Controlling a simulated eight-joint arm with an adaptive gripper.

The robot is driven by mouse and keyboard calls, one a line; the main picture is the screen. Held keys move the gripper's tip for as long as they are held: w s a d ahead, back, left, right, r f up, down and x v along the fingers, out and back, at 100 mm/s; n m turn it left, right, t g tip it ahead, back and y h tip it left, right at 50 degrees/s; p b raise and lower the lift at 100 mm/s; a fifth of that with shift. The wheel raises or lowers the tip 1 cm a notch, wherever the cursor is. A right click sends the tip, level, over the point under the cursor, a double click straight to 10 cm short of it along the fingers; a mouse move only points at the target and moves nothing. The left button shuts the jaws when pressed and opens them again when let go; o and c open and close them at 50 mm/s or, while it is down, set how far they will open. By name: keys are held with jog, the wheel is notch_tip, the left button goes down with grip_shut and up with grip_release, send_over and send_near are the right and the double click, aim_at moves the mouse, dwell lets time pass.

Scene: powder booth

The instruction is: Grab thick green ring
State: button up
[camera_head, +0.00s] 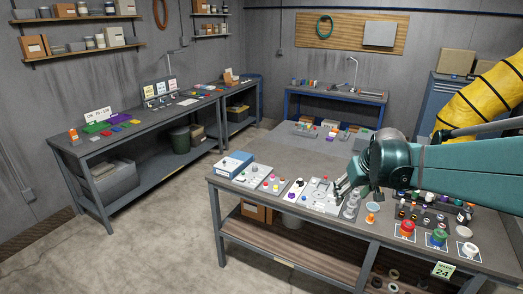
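A rack of small coloured items (432,215) stands behind the green piece. A blue-and-white box (234,163) and panels with knobs occupy the bench's left. A green loop (324,27) hangs on the back wall's wooden board (350,30). My arm hides part of the bench's right side.

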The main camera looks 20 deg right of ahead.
jog(key=w+d+f, duration=0.2)
jog(key=d+f, duration=0.1)
jog(key=d, duration=0.9)
jog(key=m+g, duration=0.1)
jog(key=m, duration=0.1)
send_near(442, 233)
jog(key=shift+w+a+f, duration=0.1)
jog(key=shift+a+f, duration=0.35)
jog(key=shift+a, duration=0.35)
jog(key=shift+x, duration=1.3)
jog(key=shift+w+f, duration=0.1)
jog(key=shift+d+p+x, duration=0.1)
jog(key=shift+p+x, duration=0.1)
jog(key=shift+x, duration=1.05)
jog(key=shift+d+p+x, duration=0.15)
jog(key=shift+x, duration=1.05)
